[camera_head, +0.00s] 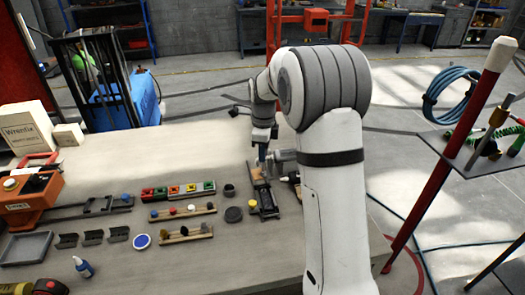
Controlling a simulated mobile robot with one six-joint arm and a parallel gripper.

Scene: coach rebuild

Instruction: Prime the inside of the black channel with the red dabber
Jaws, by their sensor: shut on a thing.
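My gripper (262,152) points down over the workbench, just left of my white arm. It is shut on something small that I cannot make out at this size. Just below it lies a long dark fixture (266,198) with a yellow knob on its near left side. I cannot tell whether the black channel lies in it. Several short black channel-like pieces (93,237) lie in a row at the left of the bench. Small colour-topped pieces stand in two wooden racks (187,232); one top looks red (172,210), but I cannot tell if it is the dabber.
A row of coloured bins (178,190), a dark round disc (233,214) and a small dark cup (229,190) stand left of the fixture. An orange machine (30,195), a grey tray (25,248) and a blue-and-white bottle (83,267) are further left. My arm hides the bench's right part.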

